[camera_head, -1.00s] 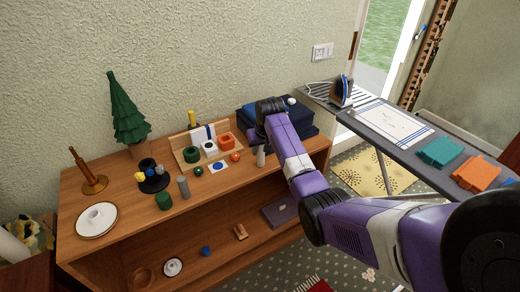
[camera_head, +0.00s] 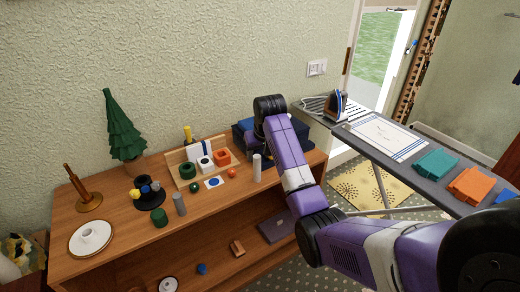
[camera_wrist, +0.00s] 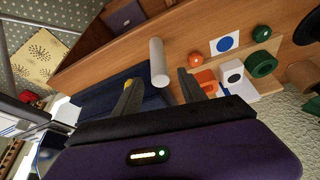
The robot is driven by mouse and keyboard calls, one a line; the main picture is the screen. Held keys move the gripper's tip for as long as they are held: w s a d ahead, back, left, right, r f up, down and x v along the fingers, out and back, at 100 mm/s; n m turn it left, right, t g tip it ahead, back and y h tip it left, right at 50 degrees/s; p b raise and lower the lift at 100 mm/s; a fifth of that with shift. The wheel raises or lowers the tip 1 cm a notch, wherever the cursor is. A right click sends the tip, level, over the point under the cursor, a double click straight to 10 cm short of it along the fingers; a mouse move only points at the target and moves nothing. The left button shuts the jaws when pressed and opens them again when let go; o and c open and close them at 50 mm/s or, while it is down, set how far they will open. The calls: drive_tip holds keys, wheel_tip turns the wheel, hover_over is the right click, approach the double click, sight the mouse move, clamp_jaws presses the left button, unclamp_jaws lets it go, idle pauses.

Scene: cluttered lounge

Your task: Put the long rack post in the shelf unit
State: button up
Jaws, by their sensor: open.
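A pale upright cylinder (camera_head: 257,168), which looks like the long rack post, stands on top of the wooden shelf unit (camera_head: 232,204) near its right end. A shorter grey cylinder (camera_head: 180,204) stands further left. In the wrist view, the pale post (camera_wrist: 158,62) lies between the lines of my two fingers, just beyond their tips. My gripper (camera_wrist: 160,84) is open, with nothing between the fingers. In the head view my arm hides the fingers. The shelf unit has an open lower shelf.
A dark blue box (camera_wrist: 120,97) is close behind the post. An ironing board (camera_head: 385,143) is at right. The lower shelf holds a purple book-like item (camera_head: 276,228).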

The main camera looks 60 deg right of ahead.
drive_tip(key=v, duration=0.4)
drive_tip(key=w+a+f+n+t, duration=0.2)
drive_tip(key=a+f, duration=1.1)
drive_tip(key=a, duration=0.2)
drive_tip(key=s+a+f+n+t, duration=0.15)
drive_tip(key=s+a, duration=0.25)
drive_tip(key=a, duration=0.4)
drive_tip(key=s+a+f+n+t, duration=0.1)
drive_tip(key=s+a+f+t, duration=0.2)
drive_tip(key=a, duration=0.5)
drive_tip(key=s+a+r+n+t, duration=0.2)
drive_tip(key=s+a+r, duration=0.3)
drive_tip(key=s+a, duration=0.55)
drive_tip(key=s+a+r+n+t+y, duration=0.2)
drive_tip(key=s+a+r+t+y, duration=0.1)
drive_tip(key=s+r, duration=0.9)
drive_tip(key=shift+a+r, duration=0.15)
drive_tip(key=shift+r, duration=0.75)
